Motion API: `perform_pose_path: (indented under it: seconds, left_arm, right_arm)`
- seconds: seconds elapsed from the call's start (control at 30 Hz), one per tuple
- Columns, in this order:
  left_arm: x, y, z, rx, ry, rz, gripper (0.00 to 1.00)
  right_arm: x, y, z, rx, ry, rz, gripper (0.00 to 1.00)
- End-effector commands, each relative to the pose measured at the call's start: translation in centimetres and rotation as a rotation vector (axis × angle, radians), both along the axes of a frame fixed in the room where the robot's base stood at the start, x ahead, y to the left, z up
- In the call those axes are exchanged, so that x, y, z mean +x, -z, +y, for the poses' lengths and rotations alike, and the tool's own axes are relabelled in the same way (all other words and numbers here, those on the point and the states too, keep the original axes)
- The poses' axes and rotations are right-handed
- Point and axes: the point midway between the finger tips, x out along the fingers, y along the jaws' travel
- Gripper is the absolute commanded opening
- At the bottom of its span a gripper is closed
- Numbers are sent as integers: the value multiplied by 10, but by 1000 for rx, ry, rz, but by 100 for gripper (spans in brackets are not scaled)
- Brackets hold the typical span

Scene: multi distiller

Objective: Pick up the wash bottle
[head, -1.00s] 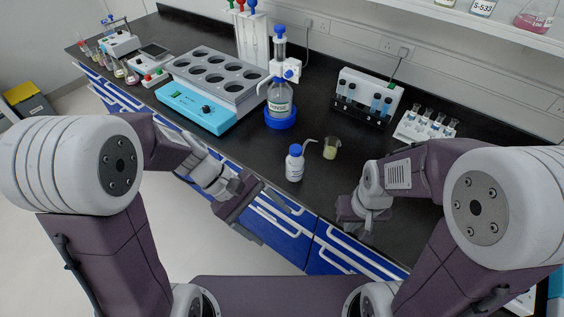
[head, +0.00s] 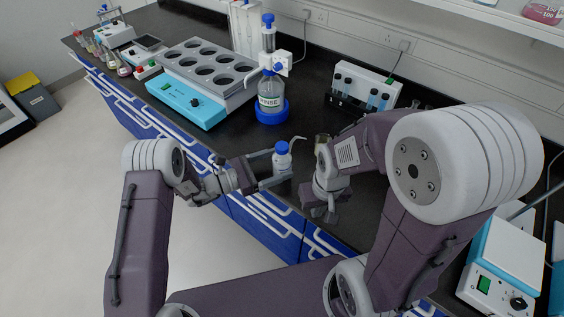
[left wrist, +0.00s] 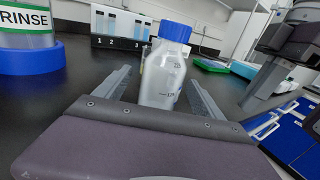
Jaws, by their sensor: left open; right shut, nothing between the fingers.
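The wash bottle (head: 282,160) is a small white bottle with a blue cap and a bent spout, upright on the black bench near its front edge. My left gripper (head: 272,168) is open, with its fingers on either side of the bottle. In the left wrist view the bottle (left wrist: 163,75) stands between the two open fingers (left wrist: 155,95), with gaps on both sides; its base is hidden behind the gripper body. My right gripper (head: 318,208) is shut and empty, low to the right of the bottle.
A beaker (head: 322,140) stands behind my right wrist, partly hidden. A RINSE bottle dispenser (head: 270,105) on a blue base stands behind the wash bottle. A block heater (head: 205,75) is to the left, and a tube rack (head: 362,90) is at the back right.

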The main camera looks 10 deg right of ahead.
Motion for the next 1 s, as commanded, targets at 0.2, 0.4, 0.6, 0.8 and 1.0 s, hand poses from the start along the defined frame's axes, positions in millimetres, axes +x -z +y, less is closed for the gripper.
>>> perform_pose_path:
  seconds: [0.2,0.4,0.6,0.8,1.0]
  left_arm:
    - [2,-2,-24,0,5,-2,79]
    - [7,0,-50,1,2,-1,79]
    - [7,0,-51,1,0,0,79]
    - [7,0,-51,1,0,0,30]
    - [7,0,-51,0,0,-1,30]
  right_arm:
    - [0,-5,0,0,0,0,0]
    - [0,-7,0,0,0,0,0]
    - [0,-7,0,0,0,0,0]
    - [0,-7,0,0,0,0,0]
    - [0,-7,0,0,0,0,0]
